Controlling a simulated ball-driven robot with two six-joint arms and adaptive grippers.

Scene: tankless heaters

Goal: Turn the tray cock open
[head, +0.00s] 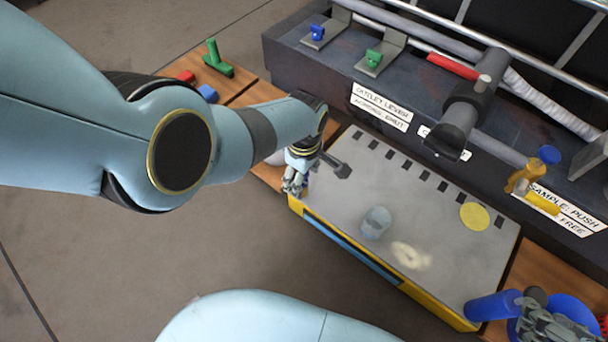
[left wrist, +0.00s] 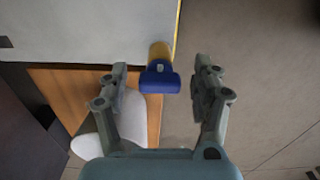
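The tray (head: 340,212) is a grey, wide surface with yellow sides. In the left wrist view its edge shows at the top (left wrist: 80,30). The tray cock has a blue handle (left wrist: 160,78) and a yellow body (left wrist: 160,50) at the tray's edge. My left gripper (left wrist: 160,92) is open, with one finger on each side of the blue handle and visible gaps to it. In the head view my left gripper (head: 293,182) is at the tray's left corner and mostly hides the cock. My right gripper (head: 540,328) is at the lower right; its fingers are unclear.
A blue cylinder (head: 494,305) lies against my right gripper, beside a blue round object (head: 575,308). A clear cup (head: 375,222) and a yellow disc (head: 474,216) are on the tray. A dark spout (head: 450,130) overhangs it. A yellow-and-blue sample valve (head: 535,180) projects at right.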

